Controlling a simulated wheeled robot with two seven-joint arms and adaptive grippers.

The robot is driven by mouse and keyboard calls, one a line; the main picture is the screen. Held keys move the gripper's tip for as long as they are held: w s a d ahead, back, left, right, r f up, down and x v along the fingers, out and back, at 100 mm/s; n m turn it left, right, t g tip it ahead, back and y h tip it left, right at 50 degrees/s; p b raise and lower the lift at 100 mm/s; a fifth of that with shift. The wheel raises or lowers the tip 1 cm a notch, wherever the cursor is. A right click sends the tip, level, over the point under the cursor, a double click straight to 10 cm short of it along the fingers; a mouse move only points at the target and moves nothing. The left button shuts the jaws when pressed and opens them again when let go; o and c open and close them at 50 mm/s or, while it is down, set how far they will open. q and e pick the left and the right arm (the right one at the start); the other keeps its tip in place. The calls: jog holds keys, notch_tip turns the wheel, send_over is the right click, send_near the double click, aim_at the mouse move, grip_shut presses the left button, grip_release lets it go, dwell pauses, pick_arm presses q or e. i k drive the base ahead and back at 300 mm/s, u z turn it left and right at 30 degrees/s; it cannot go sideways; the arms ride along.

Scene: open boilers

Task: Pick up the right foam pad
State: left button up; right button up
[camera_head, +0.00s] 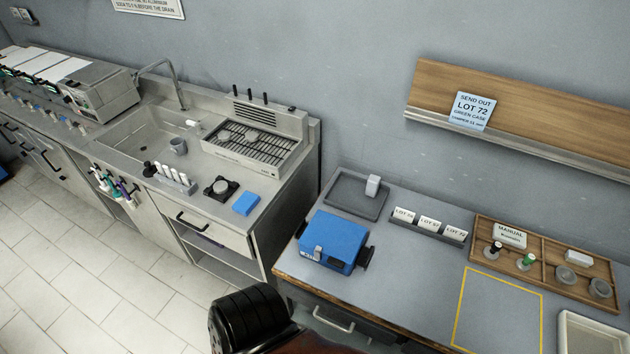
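I cannot identify the right foam pad with certainty. A small flat blue block (246,203), which may be a sponge or foam, lies on the sink counter's front right. A blue case (333,240) with a pale front latch stands closed on the grey-topped table. A dark part sticks out at its right end (365,257); I cannot tell whether it is a pad or a handle. The inside of the case is hidden. Neither of my grippers is in view.
A grey tray (344,204) with a small white block, a lot-card holder (428,230), a wooden tray (544,288) and a yellow-outlined area (497,312) are on the table. A black ribbed object (247,318) stands in front. A gap separates table and sink counter.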

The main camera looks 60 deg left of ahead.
aim_at(373, 181)
jog(key=u, duration=2.15)
